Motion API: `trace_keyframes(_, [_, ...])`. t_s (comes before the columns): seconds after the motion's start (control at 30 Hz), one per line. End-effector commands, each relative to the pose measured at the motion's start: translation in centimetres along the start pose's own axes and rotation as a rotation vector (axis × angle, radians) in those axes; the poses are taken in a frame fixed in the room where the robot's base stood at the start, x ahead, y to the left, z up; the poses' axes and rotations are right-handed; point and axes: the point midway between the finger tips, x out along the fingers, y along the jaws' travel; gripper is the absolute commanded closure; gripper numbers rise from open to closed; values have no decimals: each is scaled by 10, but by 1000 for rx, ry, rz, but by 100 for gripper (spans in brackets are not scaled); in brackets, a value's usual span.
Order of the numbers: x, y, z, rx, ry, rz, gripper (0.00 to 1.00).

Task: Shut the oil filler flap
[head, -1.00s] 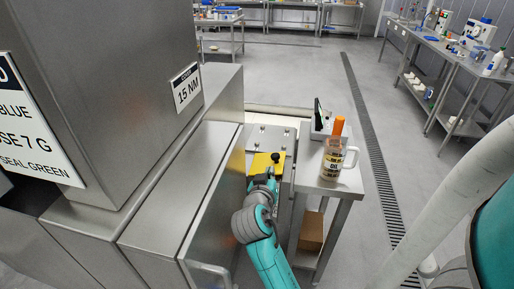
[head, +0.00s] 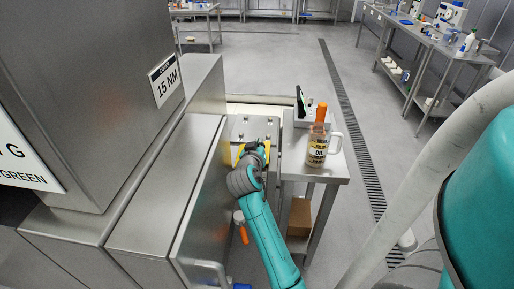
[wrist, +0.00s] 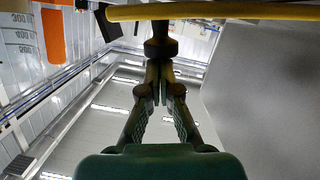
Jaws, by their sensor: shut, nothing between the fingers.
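The yellow oil filler flap (head: 240,153) is on the metal deck beside the machine, partly hidden behind my wrist in the head view. In the wrist view the flap (wrist: 225,12) shows nearly edge-on across the top, with a dark round knob (wrist: 161,47) below it. My gripper (wrist: 162,68) is shut and empty, its fingertips close to the knob. Whether they touch it I cannot tell. In the head view my fingers are mostly hidden, and the flap's exact angle is unclear.
A steel side table (head: 325,172) on the right holds an oil jug (head: 316,152) with an orange spout. An open steel door (head: 202,215) stands close on the left of my arm. An orange-handled item (head: 244,234) shows low beside the arm.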

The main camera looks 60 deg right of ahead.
Motion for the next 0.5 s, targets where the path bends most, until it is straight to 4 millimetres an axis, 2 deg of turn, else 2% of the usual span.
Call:
trace_keyframes(0.33, [1,0,0,1,0,-1,100])
trace_keyframes(0.5, [4,5,10,83,-1,-20,100])
